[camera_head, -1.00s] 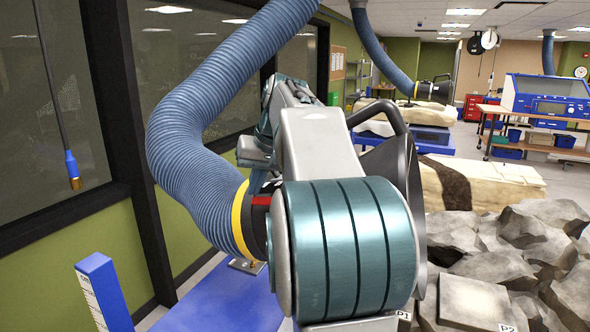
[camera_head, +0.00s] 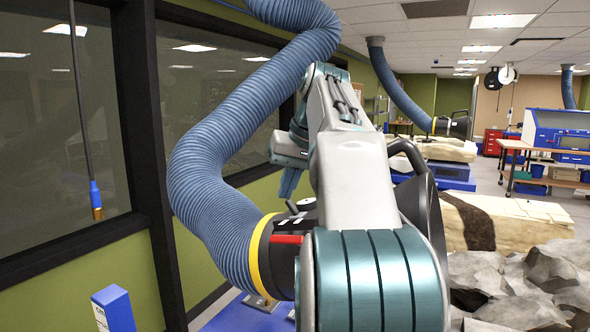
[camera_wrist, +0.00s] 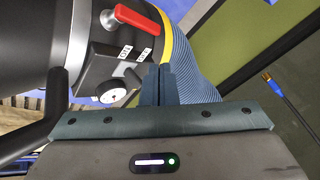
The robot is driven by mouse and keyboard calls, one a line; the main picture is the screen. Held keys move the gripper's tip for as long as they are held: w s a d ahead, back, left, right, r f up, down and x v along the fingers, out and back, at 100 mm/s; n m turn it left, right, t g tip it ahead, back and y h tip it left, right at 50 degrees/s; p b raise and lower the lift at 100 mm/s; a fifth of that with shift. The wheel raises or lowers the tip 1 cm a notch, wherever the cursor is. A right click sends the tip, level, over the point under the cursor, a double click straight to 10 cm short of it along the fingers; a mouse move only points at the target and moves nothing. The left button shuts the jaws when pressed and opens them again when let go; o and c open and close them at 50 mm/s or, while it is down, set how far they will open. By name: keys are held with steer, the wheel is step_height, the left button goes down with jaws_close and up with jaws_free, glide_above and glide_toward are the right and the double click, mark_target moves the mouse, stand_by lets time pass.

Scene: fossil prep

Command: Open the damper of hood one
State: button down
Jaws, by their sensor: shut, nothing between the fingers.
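The red damper lever (camera_head: 286,239) is on the black collar (camera_head: 282,270) of the near hood, beside a yellow band and a ribbed blue hose (camera_head: 220,190). In the wrist view, the red lever (camera_wrist: 137,19) lies along the top of the black housing, above two small white labels (camera_wrist: 134,54) whose wording is too small to read. My gripper (camera_wrist: 158,72) is shut and empty. Its fingertips appear below the lever in that view, near the labels, apart from the lever.
A round white-faced knob (camera_wrist: 112,94) is on the housing left of my fingers. The hood's black handle bar (camera_head: 410,150) is right of my arm. Grey rocks (camera_head: 535,280) lie at right. A window wall with a hanging blue-tipped cable (camera_head: 95,195) is at left.

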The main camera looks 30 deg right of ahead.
steer(key=v, duration=0.4)
steer(key=shift+r, duration=0.15)
stand_by(0.5)
